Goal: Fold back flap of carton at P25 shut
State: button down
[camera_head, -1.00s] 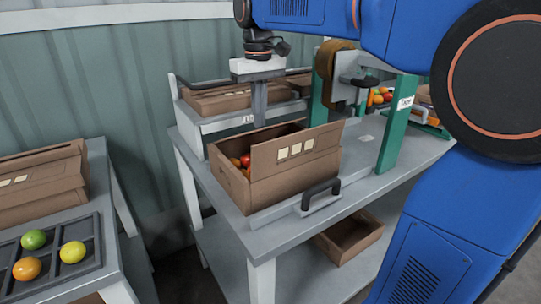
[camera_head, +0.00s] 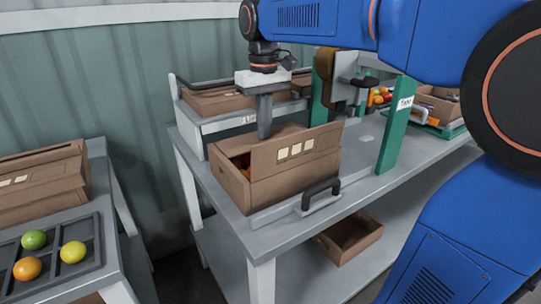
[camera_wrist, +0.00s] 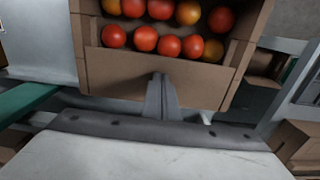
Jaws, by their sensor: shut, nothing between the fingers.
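The brown carton (camera_head: 228,184) stands on the grey bench, with tomatoes in it. Its front flap (camera_head: 268,162) stands upright and bears several pale labels. The back flap (camera_head: 238,144) leans inward over the opening and hides most of the tomatoes in the head view. In the wrist view the back flap (camera_wrist: 120,72) lies under my fingers, with rows of tomatoes (camera_wrist: 145,38) beyond it. My gripper (camera_head: 264,134) is shut and empty, pointing down, its fingertips at the back flap and seemingly touching it. I cannot read a P25 mark.
A black-handled bar (camera_head: 320,194) lies at the bench's front edge. A green-posted frame (camera_head: 396,130) stands right of the carton. Another carton (camera_head: 215,101) sits behind. A tray (camera_head: 50,262) with fruit is at left. An empty box (camera_head: 350,238) sits on the lower shelf.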

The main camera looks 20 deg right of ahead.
jog(key=shift+f, duration=0.2)
notch_tip(320, 180, up, 8)
dwell(0.8)
dwell(0.5)
